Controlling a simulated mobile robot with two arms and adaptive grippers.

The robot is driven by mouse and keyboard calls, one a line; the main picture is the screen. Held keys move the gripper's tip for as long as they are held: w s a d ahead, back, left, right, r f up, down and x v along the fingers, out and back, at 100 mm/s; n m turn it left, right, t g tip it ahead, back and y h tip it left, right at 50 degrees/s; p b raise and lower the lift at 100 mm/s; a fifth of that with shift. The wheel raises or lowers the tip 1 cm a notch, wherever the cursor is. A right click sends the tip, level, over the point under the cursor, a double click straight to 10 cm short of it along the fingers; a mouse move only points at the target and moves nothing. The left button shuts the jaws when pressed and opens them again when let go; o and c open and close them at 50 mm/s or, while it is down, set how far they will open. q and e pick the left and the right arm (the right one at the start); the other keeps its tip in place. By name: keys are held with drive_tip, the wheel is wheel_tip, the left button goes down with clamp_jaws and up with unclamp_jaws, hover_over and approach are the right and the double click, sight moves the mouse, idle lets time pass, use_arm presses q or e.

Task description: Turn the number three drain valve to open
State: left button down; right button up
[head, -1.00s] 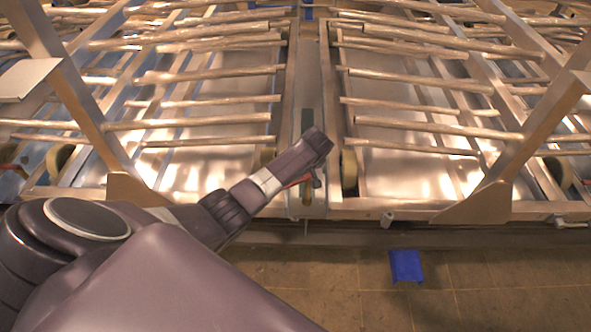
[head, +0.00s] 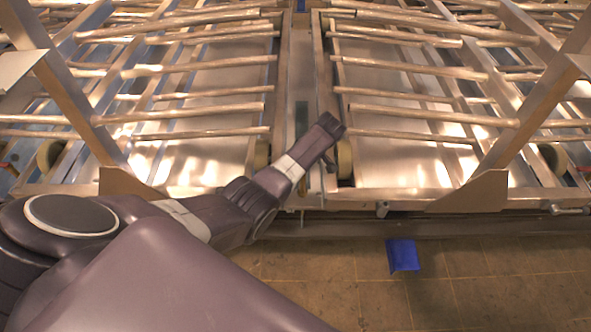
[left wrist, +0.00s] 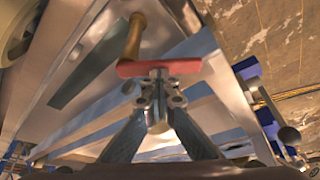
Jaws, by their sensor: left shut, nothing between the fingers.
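In the left wrist view a red bar-shaped valve handle (left wrist: 160,67) lies across the picture, with a brass-coloured stem or pipe (left wrist: 133,38) behind it. My left gripper (left wrist: 159,98) is shut and empty, its fingertips just below the handle's middle in the picture. I cannot tell whether they touch it. In the head view my left arm (head: 290,165) reaches to the gap between two racks, and its gripper and the red handle are hidden behind the wrist. No number is readable on the valve. My right gripper is not in view.
Two metal racks with rows of tubes, left (head: 200,135) and right (head: 400,134), stand either side of a narrow channel. A metal fitting (head: 568,210) sits at the right rack's front edge. A blue piece (head: 403,255) lies on the tiled floor, which is otherwise clear in front.

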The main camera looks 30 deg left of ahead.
use_arm(q)
drive_tip(key=c, duration=2.7)
unclamp_jaws()
drive_tip(key=shift+s+d+f, duration=0.25)
drive_tip(key=shift+d+f, duration=0.05)
drive_tip(key=shift+f, duration=0.2)
drive_tip(key=shift+c, duration=0.2)
drive_tip(key=o, duration=1.5)
drive_tip(key=shift+w+a+f, duration=0.15)
drive_tip(key=shift+w+f, duration=0.05)
drive_tip(key=o, duration=1.2)
drive_tip(key=shift+w+a+r, duration=0.15)
drive_tip(key=shift+r, duration=0.15)
drive_tip(key=shift+o, duration=0.2)
drive_tip(key=shift+r, duration=0.3)
drive_tip(key=d, duration=0.8)
drive_tip(key=s+d, duration=0.1)
drive_tip(key=d, duration=0.3)
drive_tip(key=shift+d+r, duration=0.25)
